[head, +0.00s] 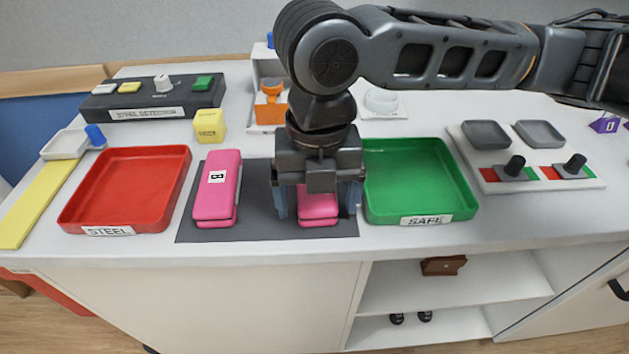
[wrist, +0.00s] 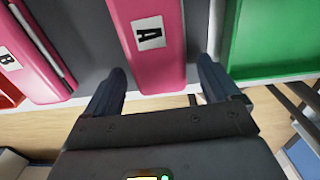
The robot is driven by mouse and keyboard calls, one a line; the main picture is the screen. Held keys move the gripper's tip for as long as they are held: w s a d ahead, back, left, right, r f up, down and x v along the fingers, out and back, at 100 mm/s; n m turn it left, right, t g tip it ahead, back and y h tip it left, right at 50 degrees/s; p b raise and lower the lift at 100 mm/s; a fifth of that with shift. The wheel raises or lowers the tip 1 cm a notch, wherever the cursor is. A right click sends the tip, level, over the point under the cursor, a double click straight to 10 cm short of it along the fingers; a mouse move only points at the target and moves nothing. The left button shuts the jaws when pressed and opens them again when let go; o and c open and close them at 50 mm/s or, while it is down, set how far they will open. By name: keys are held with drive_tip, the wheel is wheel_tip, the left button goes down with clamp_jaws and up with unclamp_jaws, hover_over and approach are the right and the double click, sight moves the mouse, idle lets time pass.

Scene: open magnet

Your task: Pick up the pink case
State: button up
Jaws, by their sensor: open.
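Two pink cases lie on a dark grey mat (head: 262,225) on the counter. The pink case labelled B (head: 217,188) lies on the left of the mat, beside the red tray; it also shows at the left in the wrist view (wrist: 32,45). The pink case labelled A (head: 318,208) is mostly hidden by my gripper in the head view; in the wrist view it (wrist: 150,60) lies between the fingers. My gripper (head: 318,212) points down over case A, open, with one finger on each side. In the wrist view the fingers (wrist: 165,85) appear apart from its sides.
A red tray (head: 68,213) labelled STEEL stands left of the mat. A green tray (head: 465,200) labelled SAFE stands close on the right. A yellow cube (head: 209,125), a steel detector box (head: 150,102) and an orange item (head: 271,108) stand behind. The counter's front edge is near.

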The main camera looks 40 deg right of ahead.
drive_tip(key=c, duration=1.2)
drive_tip(key=shift+r, duration=0.1)
drive_tip(key=shift+r, duration=0.45)
drive_tip(key=r, duration=0.1)
drive_tip(key=s+r, duration=0.1)
drive_tip(key=r, duration=0.1)
drive_tip(key=shift+d+r, duration=0.2)
drive_tip(key=shift+r, duration=0.1)
drive_tip(key=s+d+r+p, duration=0.4)
drive_tip(key=s+r+p, duration=0.2)
drive_tip(key=s+p, duration=0.3)
drive_tip(key=p, duration=0.4)
drive_tip(key=shift+s+r, duration=0.25)
drive_tip(key=shift+s+d, duration=0.1)
